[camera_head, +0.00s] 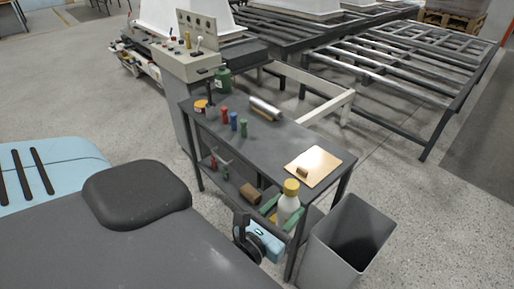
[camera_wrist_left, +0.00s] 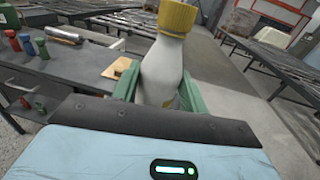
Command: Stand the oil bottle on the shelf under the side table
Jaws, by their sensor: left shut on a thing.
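The oil bottle is white with a yellow cap (camera_head: 289,206); it also fills the middle of the left wrist view (camera_wrist_left: 165,68). My left gripper (camera_head: 281,212) is shut on its body with green fingers (camera_wrist_left: 158,92) on both sides. The bottle is roughly upright, at the near long side of the side table, towards its right end. The side table has a dark grey top (camera_head: 262,137) and a lower shelf (camera_head: 231,189) beneath. The bottle's base is hidden by my gripper. My right gripper is not in view.
On the shelf lie a brown block (camera_head: 250,193) and small red and green items at left. The tabletop holds a copper-coloured plate (camera_head: 313,166), a metal roll (camera_head: 265,108) and several small coloured bottles. A grey bin (camera_head: 345,240) stands at the table's right end.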

